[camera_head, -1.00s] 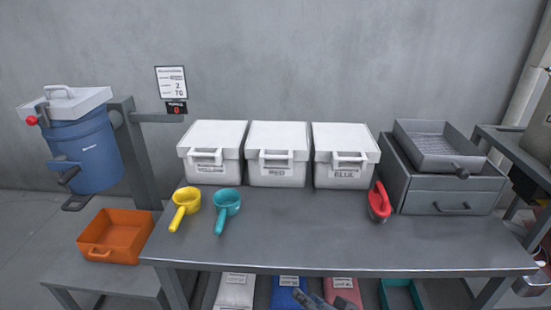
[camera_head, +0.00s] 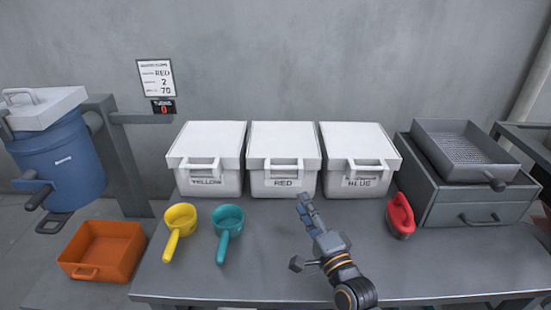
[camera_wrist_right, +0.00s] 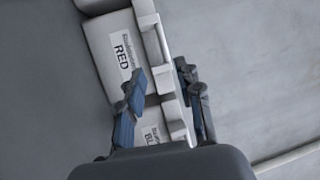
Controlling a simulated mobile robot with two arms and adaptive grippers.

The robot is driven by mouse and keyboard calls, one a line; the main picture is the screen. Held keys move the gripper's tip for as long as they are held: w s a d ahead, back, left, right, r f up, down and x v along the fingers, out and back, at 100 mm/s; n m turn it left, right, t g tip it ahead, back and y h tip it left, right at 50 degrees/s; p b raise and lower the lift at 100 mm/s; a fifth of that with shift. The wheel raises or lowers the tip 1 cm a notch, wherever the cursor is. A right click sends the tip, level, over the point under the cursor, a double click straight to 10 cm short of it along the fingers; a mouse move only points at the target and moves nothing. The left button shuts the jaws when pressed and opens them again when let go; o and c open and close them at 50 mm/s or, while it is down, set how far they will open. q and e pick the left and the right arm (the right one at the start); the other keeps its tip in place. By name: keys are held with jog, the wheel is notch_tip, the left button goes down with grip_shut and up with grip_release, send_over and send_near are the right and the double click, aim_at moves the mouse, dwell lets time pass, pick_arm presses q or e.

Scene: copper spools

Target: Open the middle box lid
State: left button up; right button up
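Three white lidded boxes stand in a row at the back of the table. The middle box (camera_head: 284,184) is labelled RED, and its lid (camera_head: 284,143) is shut, with a handle (camera_head: 284,163) at the front. My right gripper (camera_head: 306,203) is in front of the middle box's right side, low and apart from the handle. In the right wrist view, its two fingers (camera_wrist_right: 160,88) are spread with a gap between them, and the RED label (camera_wrist_right: 123,56) shows beyond them. My left gripper is not in view.
The YELLOW box (camera_head: 207,183) and BLUE box (camera_head: 360,183) flank the middle one. A yellow scoop (camera_head: 179,225), a teal scoop (camera_head: 228,225) and a red-handled tool (camera_head: 400,215) lie on the table (camera_head: 200,285). A grey drawer unit (camera_head: 470,205) stands at the right.

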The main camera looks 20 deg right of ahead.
aim_at(284, 168)
jog(key=x, duration=0.8)
jog(key=shift+w+r+p, duration=0.15)
jog(key=shift+r+p, duration=0.2)
jog(key=x, duration=0.5)
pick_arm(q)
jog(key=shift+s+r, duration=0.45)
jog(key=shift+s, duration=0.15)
pick_arm(e)
jog(key=shift+w, duration=0.2)
jog(key=shift+c, duration=0.6)
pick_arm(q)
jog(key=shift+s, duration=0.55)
pick_arm(e)
grip_shut()
